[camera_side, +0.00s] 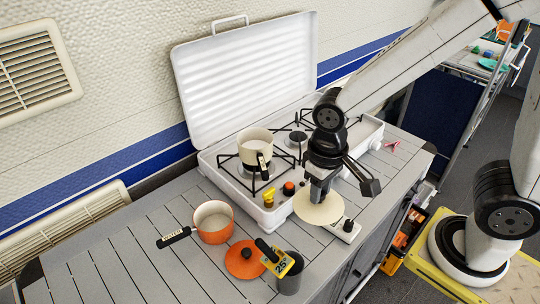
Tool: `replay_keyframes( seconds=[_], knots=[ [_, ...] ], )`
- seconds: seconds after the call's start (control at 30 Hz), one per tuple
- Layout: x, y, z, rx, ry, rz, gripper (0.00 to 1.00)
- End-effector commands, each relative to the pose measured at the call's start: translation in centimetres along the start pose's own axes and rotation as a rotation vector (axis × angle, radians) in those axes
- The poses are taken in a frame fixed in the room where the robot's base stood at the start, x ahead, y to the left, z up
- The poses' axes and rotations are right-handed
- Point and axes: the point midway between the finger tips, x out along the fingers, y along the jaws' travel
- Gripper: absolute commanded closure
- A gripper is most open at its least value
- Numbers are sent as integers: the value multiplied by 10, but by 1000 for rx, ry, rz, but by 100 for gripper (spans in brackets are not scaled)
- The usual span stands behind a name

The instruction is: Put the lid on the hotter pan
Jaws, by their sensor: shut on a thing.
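A cream pan (256,142) with a dark handle sits on the left burner of the white stove. An orange pan (213,224) stands on the slatted counter, its dark handle pointing left. My gripper (319,194) is shut on a cream lid (316,211) in front of the stove. The gripper covers the lid's top, so the grip itself is partly hidden. The lid appears level; I cannot tell whether it touches the counter. An orange lid (243,262) lies on the counter. A yellow tool (281,266) with a black handle and digits like 25 is beside it.
The white stove (213,163) has its cover (245,65) raised behind. A grey cup (290,279) stands by the yellow tool. A white device (345,231) lies beside the held lid. The counter's left part (110,255) is clear.

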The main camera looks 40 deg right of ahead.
Motion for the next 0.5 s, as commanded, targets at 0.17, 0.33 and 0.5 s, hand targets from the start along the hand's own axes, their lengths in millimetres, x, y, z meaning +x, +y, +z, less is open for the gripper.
replay_keyframes(
  seconds=[0.17, 0.33, 0.5],
  knots=[
    [-37, 0, -1, 0, 7, -2, 99],
    [-63, 0, -1, 0, 4, -1, 99],
    [-84, 0, 0, 0, 4, -1, 99]
  ],
)
